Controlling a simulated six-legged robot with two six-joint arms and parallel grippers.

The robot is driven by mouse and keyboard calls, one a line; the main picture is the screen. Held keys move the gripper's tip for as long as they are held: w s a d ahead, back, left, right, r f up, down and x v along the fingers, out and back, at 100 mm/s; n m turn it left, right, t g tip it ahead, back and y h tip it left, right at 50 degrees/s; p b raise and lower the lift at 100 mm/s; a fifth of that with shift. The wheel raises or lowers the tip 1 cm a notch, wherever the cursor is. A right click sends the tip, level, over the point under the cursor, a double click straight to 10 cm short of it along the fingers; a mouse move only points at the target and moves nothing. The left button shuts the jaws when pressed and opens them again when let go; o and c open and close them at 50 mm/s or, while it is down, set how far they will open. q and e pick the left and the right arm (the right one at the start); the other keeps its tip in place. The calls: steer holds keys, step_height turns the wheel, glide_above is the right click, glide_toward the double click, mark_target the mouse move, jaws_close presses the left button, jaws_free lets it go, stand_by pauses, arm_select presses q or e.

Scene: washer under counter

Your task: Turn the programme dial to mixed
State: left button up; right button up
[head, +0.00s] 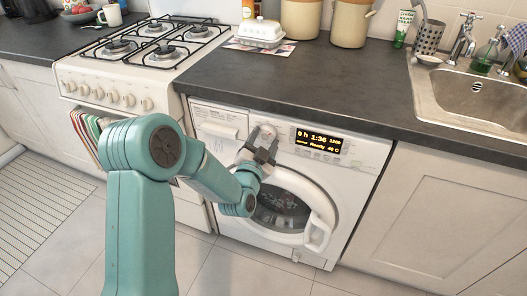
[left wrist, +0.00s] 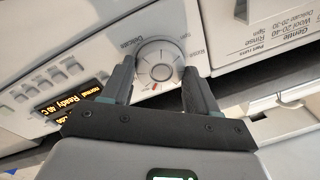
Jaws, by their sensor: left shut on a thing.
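The programme dial (head: 266,132) is a round whitish knob on the washer's front panel, left of the lit display. My left gripper (head: 262,148) is shut on the dial, one finger on each side. The washer (head: 345,160) has its round door closed. Its display (head: 319,141) reads 1:36, 1200, Ready 40 C. My right gripper is out of view.
The dark counter (head: 300,85) overhangs just above the panel. The detergent drawer (head: 220,130) is left of the dial. A cooker (head: 115,95) with knobs stands at the left, a sink (head: 475,95) at the right. A butter dish (head: 262,33) and jars stand on the counter.

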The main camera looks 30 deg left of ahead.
arm_select(q)
steer(key=m+b, duration=0.4)
steer(key=shift+f+m, duration=0.15)
steer(key=shift+m, duration=0.15)
steer(key=shift+m+t+h+b, duration=0.3)
steer(key=shift+m+h+b, duration=0.1)
steer(key=shift+m+b, duration=1)
steer(key=shift+r, duration=0.2)
steer(key=o, duration=1.1)
steer(key=shift+c, duration=0.2)
steer(key=shift+f, duration=0.1)
